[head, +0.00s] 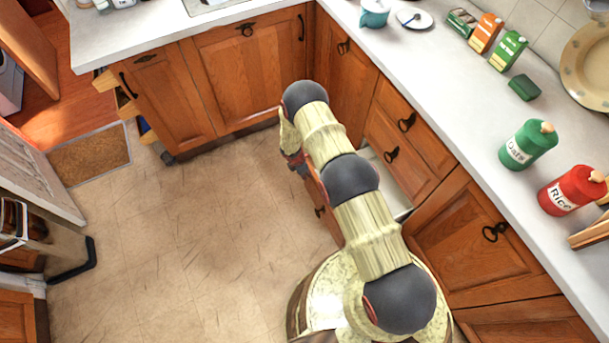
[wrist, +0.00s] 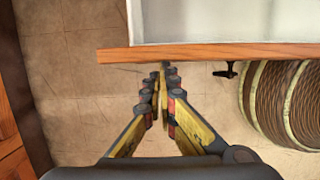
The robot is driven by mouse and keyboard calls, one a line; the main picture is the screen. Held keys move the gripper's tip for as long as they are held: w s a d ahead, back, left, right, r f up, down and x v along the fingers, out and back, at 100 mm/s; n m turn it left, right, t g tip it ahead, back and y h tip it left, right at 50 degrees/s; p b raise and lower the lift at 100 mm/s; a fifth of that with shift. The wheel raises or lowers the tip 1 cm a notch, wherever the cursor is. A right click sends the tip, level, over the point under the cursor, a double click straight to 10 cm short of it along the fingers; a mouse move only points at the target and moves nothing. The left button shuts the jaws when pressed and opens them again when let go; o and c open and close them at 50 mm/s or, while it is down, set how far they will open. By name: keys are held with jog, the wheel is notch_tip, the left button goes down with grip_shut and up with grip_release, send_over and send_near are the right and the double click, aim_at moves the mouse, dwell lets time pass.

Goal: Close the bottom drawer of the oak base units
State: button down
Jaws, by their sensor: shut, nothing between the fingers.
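The bottom drawer (head: 318,203) of the oak base units stands pulled out on the right-hand run, below two shut drawer fronts. My arm covers much of it in the head view. Its white inside shows in the wrist view, behind the top edge of its oak front (wrist: 210,52). Its dark handle (wrist: 228,70) sticks out to the right of my fingers. My gripper (head: 297,163) is low, at the outer side of the drawer front. In the wrist view my gripper (wrist: 164,70) is shut and empty, its tips at the front's left part; I cannot tell whether they touch.
The tiled floor (head: 190,240) left of my arm is clear. The worktop (head: 450,95) above carries a green jar (head: 527,146), a red jar (head: 572,190) and cartons. Other oak doors (head: 242,75) are shut. A dark-handled appliance (head: 60,245) stands at the left.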

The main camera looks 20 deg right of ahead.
jog(key=w+d+b, duration=0.2)
jog(key=d, duration=1.1)
jog(key=w+d+b, duration=0.3)
jog(key=d, duration=1.1)
jog(key=shift+w+d, duration=0.2)
jog(key=shift+w, duration=0.05)
jog(key=shift+a, duration=0.1)
